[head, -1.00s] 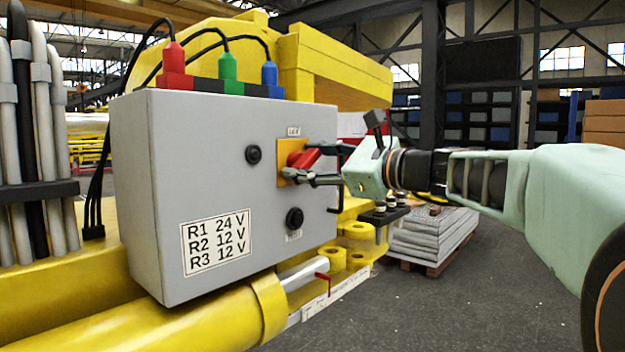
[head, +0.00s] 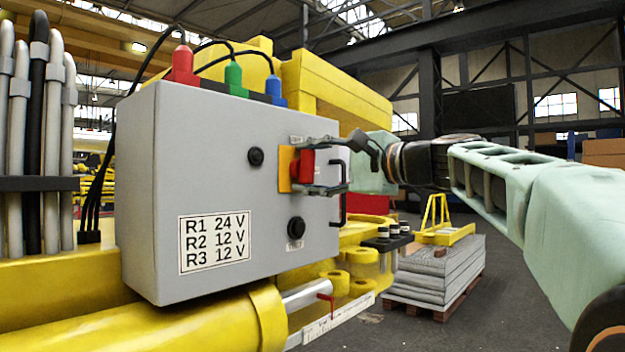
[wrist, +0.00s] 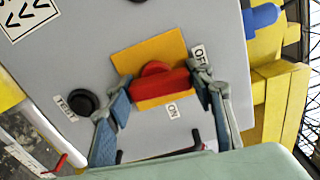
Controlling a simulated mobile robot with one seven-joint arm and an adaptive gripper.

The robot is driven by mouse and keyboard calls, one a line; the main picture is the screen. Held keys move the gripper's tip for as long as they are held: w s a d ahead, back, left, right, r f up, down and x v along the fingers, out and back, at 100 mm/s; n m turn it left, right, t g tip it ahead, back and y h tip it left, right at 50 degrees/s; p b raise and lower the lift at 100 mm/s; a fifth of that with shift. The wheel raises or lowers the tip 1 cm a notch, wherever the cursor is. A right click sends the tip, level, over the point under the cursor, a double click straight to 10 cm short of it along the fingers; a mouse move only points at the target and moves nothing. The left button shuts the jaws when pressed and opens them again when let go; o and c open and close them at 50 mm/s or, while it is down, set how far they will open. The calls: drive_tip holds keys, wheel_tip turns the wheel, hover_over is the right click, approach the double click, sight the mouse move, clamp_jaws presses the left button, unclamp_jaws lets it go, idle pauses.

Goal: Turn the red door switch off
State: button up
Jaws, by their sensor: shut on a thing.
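The red switch (head: 307,164) sits on a yellow plate (head: 285,169) on the front of the grey box (head: 190,150). My gripper (head: 298,165) reaches in from the right, one finger above and one below the red handle. In the wrist view my gripper (wrist: 160,98) has its fingers at the two ends of the red handle (wrist: 162,86), shut on it. There the handle lies across the plate, between the OFF label (wrist: 199,54) at upper right and the ON label (wrist: 172,112) below.
A black button (head: 296,228) is below the switch, and a black knob (head: 256,157) is to its upper left. A black door handle (head: 343,207) is at the box's right edge. Red, green and blue plugs (head: 234,76) with cables stand on top.

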drive_tip(key=shift+n+b, duration=0.35)
drive_tip(key=shift+n, duration=0.25)
drive_tip(key=o, duration=1.2)
drive_tip(key=v, duration=1.2)
drive_tip(key=shift+s, duration=0.1)
